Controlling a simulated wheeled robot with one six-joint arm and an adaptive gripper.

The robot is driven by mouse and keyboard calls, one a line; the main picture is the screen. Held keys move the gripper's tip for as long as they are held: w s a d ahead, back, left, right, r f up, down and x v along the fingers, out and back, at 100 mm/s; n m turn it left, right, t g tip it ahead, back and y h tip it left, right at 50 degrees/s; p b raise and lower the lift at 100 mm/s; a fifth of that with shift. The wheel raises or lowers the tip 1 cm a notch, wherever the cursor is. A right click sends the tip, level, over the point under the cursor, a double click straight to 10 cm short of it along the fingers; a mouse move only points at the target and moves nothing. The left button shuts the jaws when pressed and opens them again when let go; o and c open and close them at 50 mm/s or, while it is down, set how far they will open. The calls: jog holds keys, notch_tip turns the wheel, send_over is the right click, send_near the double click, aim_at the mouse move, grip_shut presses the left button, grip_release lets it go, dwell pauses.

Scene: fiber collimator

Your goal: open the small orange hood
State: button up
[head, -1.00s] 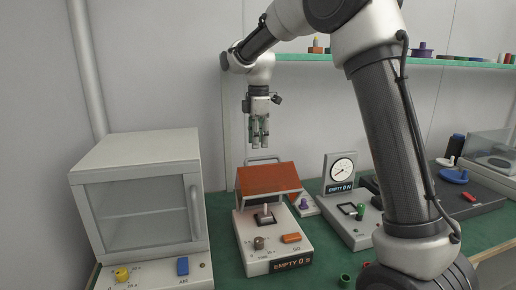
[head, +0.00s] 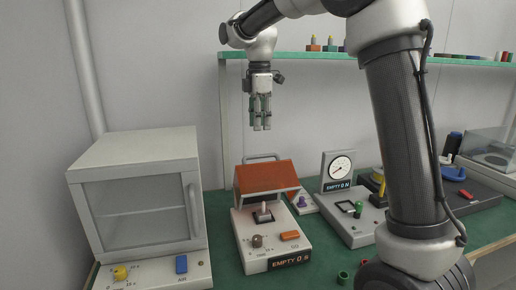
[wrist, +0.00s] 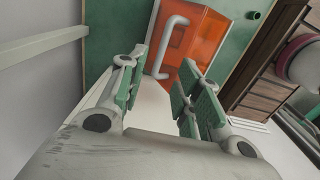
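The small orange hood (head: 266,178) sits over the rear part of a white desktop unit (head: 262,232) with an "EMPTY" display. A pale bar handle (head: 262,156) stands at the hood's back upper side. A pinkish post (head: 263,208) shows below the hood's front edge. My gripper (head: 261,127) hangs fingers down above the hood, clear of it and empty. In the wrist view, the orange hood (wrist: 198,42) and its handle (wrist: 171,45) appear beyond my spread fingers (wrist: 155,90). The fingers are apart and touch nothing.
A white cabinet (head: 138,150) with a glazed door stands close on the left. A dial unit (head: 350,215) stands to the right, with a small purple-knobbed item (head: 302,202) between. A green shelf (head: 300,56) runs along the wall behind. A green ring (head: 343,278) lies in front.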

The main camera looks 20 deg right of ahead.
jog(key=shift+s+f, duration=0.2)
jog(key=shift+f, duration=0.35)
jog(key=shift+s+f, duration=0.2)
jog(key=shift+f, duration=0.3)
jog(key=shift+w+f, duration=0.2)
jog(key=shift+f, duration=0.1)
notch_tip(320, 180, down, 7)
grip_shut()
